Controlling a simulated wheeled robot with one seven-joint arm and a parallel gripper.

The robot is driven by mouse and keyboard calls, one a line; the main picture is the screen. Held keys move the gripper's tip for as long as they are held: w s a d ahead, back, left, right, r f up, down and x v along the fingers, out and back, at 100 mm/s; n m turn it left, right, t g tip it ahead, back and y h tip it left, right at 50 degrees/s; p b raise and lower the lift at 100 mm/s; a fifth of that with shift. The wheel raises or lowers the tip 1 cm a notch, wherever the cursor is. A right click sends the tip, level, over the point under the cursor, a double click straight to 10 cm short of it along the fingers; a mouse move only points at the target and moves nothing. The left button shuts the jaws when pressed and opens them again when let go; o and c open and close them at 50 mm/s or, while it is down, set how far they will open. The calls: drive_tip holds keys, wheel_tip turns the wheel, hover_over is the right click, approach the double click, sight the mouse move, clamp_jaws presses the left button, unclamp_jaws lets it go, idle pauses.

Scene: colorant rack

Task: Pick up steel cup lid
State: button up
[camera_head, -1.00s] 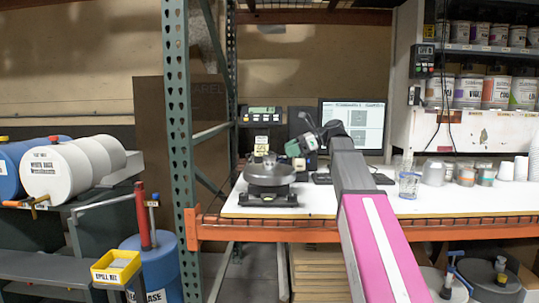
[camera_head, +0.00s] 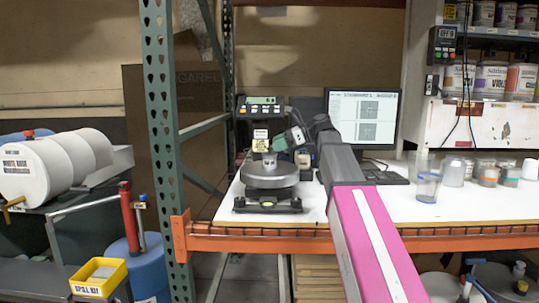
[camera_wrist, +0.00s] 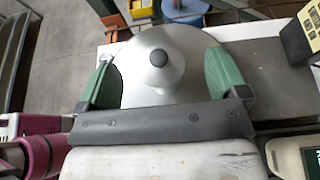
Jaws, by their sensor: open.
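The steel cup lid (camera_wrist: 145,80) is a round silver dome with a dark knob (camera_wrist: 159,57) at its centre. In the head view the lid (camera_head: 270,172) sits on the dark scale (camera_head: 268,205) on the white bench. My gripper (camera_wrist: 163,75) is open, with one green finger on each side of the lid's middle in the wrist view. In the head view my gripper (camera_head: 284,144) is just above and to the right of the lid, apparently holding nothing. Whether the fingers touch the lid cannot be told.
A monitor (camera_head: 362,119) and keyboard (camera_head: 385,174) stand behind and right of the scale. A scale display (camera_head: 261,107) is behind it. Cups (camera_head: 427,186) stand at the right. A green rack post (camera_head: 166,150) rises at the left, and an orange beam (camera_head: 255,240) edges the bench.

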sight(265, 153)
drive_tip(key=shift+x, duration=2.85)
drive_tip(key=shift+s+f, duration=0.15)
drive_tip(key=shift+f, duration=0.05)
drive_tip(key=c, duration=1)
drive_tip(key=shift+c, duration=0.2)
drive_tip(key=shift+r, duration=0.15)
wheel_tip(265, 153, up, 4)
drive_tip(key=shift+f, duration=0.1)
drive_tip(key=s+a+r, duration=0.1)
drive_tip(key=a+r, duration=0.1)
drive_tip(key=a, duration=0.1)
drive_tip(key=s+a+r, duration=0.2)
drive_tip(key=a, duration=0.2)
drive_tip(key=s+a+r, duration=0.2)
drive_tip(key=a+r, duration=0.1)
drive_tip(key=shift+s+a, duration=0.1)
drive_tip(key=shift+a, duration=0.1)
